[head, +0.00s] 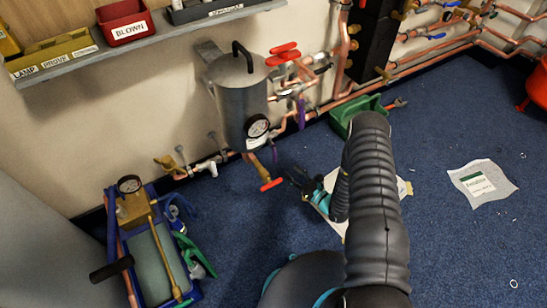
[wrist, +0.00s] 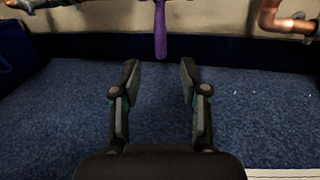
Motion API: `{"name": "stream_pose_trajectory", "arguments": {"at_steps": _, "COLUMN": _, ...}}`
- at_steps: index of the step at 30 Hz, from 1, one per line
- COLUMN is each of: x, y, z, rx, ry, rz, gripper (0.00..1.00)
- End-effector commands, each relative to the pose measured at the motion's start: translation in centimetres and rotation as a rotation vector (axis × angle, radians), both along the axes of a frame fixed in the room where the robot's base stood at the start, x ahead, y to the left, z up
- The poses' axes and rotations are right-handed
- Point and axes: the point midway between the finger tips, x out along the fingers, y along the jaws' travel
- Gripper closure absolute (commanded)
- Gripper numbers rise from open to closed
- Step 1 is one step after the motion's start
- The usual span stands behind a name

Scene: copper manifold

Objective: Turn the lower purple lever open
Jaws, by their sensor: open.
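A purple lever (head: 301,112) hangs down from the copper pipework to the right of the grey metal tank in the head view. A smaller purple piece (head: 274,153) shows lower down, beside the gauge. In the wrist view one purple lever (wrist: 160,32) hangs straight down at the top middle, beyond my fingertips; which of the two it is, I cannot tell. My gripper (wrist: 160,72) is open and empty, its two fingers on either side of the lever's line and apart from it. In the head view my gripper (head: 300,178) is low over the floor, partly hidden by my arm.
A green bin (head: 358,112) stands by the wall, and a blue tool crate (head: 192,292) at the left. Blue carpet at the right is mostly clear, with a paper sheet (head: 496,195).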

Motion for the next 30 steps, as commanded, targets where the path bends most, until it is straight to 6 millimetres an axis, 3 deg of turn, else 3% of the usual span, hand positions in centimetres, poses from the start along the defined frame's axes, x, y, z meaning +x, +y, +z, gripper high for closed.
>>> {"name": "stream_pose_trajectory", "arguments": {"at_steps": 15, "x": 6.4, "y": 6.6, "z": 0.0, "rx": -0.001, "ry": -0.001, "rz": 0.004, "gripper": 0.56}}
{"name": "stream_pose_trajectory", "arguments": {"at_steps": 30, "x": 7.7, "y": 7.9, "z": 0.0, "rx": 0.0, "ry": 0.001, "rz": 0.002, "gripper": 0.56}}
